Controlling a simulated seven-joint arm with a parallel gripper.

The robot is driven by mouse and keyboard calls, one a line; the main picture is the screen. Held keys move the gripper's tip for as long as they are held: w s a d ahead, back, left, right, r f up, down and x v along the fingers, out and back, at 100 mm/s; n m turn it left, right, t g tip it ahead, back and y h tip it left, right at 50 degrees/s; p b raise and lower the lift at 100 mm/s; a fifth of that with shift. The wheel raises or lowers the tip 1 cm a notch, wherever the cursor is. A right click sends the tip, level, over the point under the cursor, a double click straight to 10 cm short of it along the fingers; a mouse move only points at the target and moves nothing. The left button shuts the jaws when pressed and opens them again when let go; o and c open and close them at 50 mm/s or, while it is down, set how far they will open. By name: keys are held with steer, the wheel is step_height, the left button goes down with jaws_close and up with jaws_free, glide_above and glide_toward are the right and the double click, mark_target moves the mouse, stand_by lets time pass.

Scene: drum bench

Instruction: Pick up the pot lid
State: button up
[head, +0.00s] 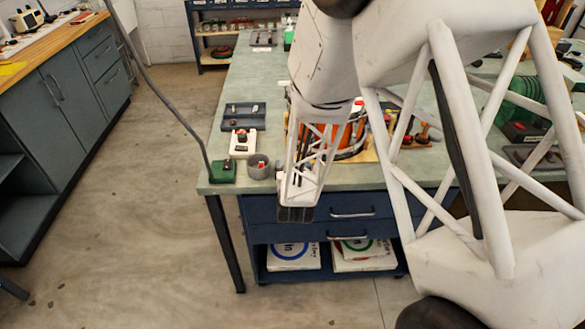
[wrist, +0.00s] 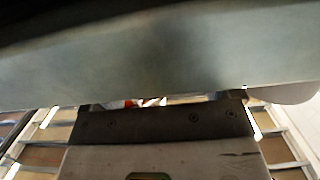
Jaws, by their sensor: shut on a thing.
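My gripper (head: 296,213) hangs in front of the bench's near edge, before the blue drawers, with its dark fingertips low. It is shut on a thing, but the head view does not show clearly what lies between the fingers. In the wrist view a broad, smooth grey-green surface (wrist: 150,60) crosses the picture close above my gripper's dark front part. I cannot tell whether it is the pot lid. I cannot make out a pot lid for certain in either view.
The bench top (head: 236,95) carries a dark tray (head: 243,114), a white box (head: 238,149) and a green lamp base (head: 222,173). An orange drum (head: 350,136) stands behind my arm. A wooden-topped counter (head: 60,42) is at left. The floor between is clear.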

steer(key=shift+r, duration=1.05)
steer(key=shift+s+d+r, duration=0.1)
steer(key=shift+s+r, duration=0.3)
steer(key=shift+r, duration=0.25)
steer(key=s+d+r, duration=0.1)
steer(key=s+d, duration=0.2)
steer(key=s, duration=1.2)
steer(key=shift+d+r, duration=0.15)
steer(key=shift+r, duration=0.05)
steer(key=shift+w, duration=0.15)
steer(key=w+a+r+n+g+y, duration=0.2)
steer(key=w+a+r+n+y, duration=0.1)
steer(key=w+a, duration=0.4)
steer(key=w+a+r+n+g+y, duration=0.3)
steer(key=w+a+n+y, duration=0.3)
steer(key=w+a+y, duration=0.1)
steer(key=shift+w+r+y, duration=0.2)
steer(key=shift+w+y, duration=0.5)
steer(key=shift+w, duration=0.65)
steer(key=shift+f, duration=0.15)
steer(key=shift+f, duration=2.75)
